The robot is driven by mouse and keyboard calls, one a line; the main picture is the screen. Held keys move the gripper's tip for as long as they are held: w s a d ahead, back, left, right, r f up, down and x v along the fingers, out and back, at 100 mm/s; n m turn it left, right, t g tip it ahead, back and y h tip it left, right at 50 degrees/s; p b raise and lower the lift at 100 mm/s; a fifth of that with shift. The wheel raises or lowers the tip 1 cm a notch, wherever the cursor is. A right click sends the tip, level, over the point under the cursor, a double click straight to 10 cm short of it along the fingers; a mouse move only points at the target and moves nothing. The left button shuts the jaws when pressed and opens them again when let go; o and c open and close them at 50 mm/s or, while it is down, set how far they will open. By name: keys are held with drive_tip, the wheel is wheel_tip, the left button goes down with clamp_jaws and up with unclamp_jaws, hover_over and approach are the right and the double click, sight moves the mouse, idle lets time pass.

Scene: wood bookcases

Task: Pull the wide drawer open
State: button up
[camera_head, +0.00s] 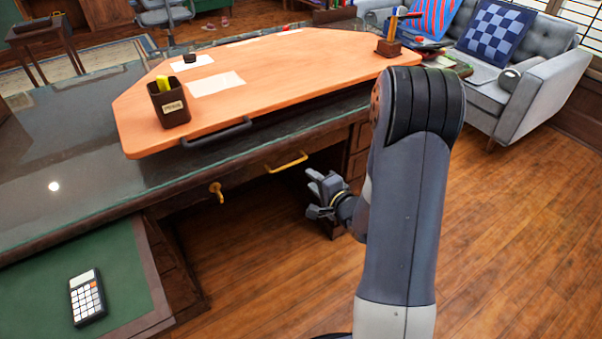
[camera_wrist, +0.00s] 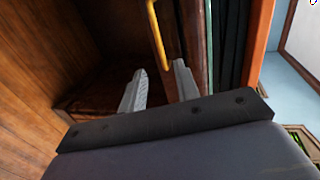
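The wide drawer (camera_head: 245,179) is a dark wood front under the desk's glass top, and it looks shut. It carries two brass handles, a left one (camera_head: 217,191) and a right one (camera_head: 287,163). My gripper (camera_head: 318,196) is to the right of the right handle, slightly lower in the picture, apart from it. In the wrist view, a brass handle (camera_wrist: 158,38) stands ahead of my open gripper (camera_wrist: 159,82), roughly in line with the gap between the fingers. Nothing is between the fingers. The drawer front (camera_wrist: 190,30) is beside the handle.
An orange wooden board (camera_head: 270,85) with a black handle (camera_head: 217,132) lies above the drawer and bears a pen cup (camera_head: 170,105). A green pull-out leaf (camera_head: 110,270) with a calculator (camera_head: 87,298) juts out at left. Open wood floor (camera_head: 510,220) lies at right, below a grey sofa (camera_head: 535,95).

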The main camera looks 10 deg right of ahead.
drive_tip(key=b+x, duration=0.1)
drive_tip(key=x, duration=1)
drive_tip(key=shift+f, duration=0.1)
drive_tip(key=shift+c, duration=0.4)
clamp_jaws()
